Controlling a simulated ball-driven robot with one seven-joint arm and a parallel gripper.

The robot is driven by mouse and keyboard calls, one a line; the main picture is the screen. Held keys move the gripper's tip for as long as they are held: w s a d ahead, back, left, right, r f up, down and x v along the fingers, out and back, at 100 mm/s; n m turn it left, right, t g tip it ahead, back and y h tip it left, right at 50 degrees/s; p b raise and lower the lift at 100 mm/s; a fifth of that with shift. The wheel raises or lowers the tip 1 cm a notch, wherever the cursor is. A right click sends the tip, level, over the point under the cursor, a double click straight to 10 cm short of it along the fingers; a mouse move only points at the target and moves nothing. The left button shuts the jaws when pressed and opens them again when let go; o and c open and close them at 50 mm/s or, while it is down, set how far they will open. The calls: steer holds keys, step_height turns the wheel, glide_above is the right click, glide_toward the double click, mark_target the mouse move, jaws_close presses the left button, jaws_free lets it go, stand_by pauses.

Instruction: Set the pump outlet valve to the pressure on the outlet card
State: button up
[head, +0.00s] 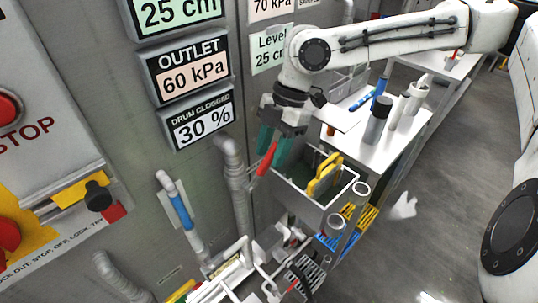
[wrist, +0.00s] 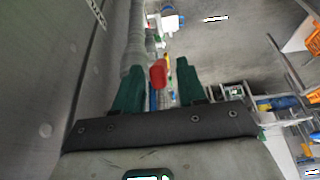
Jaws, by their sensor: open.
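The display labelled OUTLET (head: 188,73) on the grey wall reads 60 kPa. A paper card (head: 271,9) at the top edge reads 70 kPa; its heading is cut off, so I cannot tell from it whether it is the outlet card. A red handle (head: 266,160) shows beside the grey pipe, just below my gripper (head: 275,151); its base is partly hidden. In the wrist view the red handle (wrist: 158,73) appears between the tips of my open teal fingers (wrist: 160,66). I cannot tell whether they touch it.
A grey bin (head: 293,195) with a yellow-handled item stands right of the handle. A white table (head: 385,140) with bottles is behind it. Pipes and a wire rack (head: 305,272) crowd below. A blue-banded pipe (head: 181,210) stands left. Grey floor (head: 450,160) is open at right.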

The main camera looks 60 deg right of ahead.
steer(key=shift+x, duration=1)
jaws_close()
